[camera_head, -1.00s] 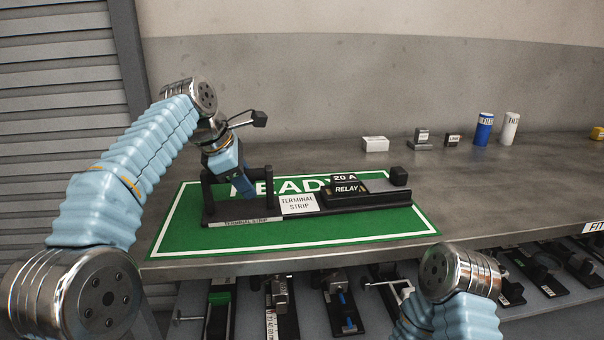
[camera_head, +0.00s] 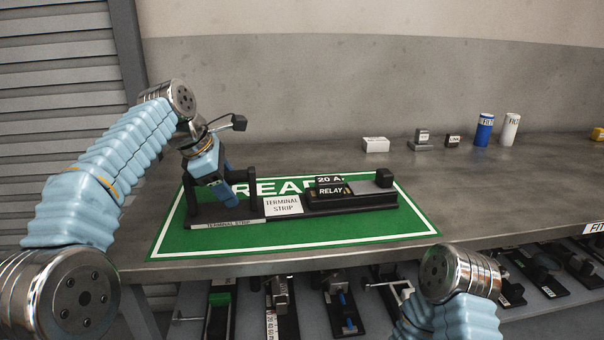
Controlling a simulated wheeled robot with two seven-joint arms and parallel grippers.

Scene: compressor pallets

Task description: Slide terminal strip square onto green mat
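The terminal strip (camera_head: 350,203) is a long black base with a handle at its left end, a white "TERMINAL STRIP" label and a relay block. It lies on the green mat (camera_head: 300,231), roughly along the mat's long side, with mat showing around it. My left gripper (camera_head: 228,195) is at the handle between its two posts; the fingers are partly hidden and I cannot tell whether they are closed on the bar. My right arm (camera_head: 460,280) shows at the bottom right, but its gripper is out of view.
A white box (camera_head: 375,144), small dark blocks, a blue cylinder (camera_head: 484,129) and a white cylinder (camera_head: 509,129) stand at the back of the grey bench. The bench right of the mat is clear. A lower shelf holds several devices.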

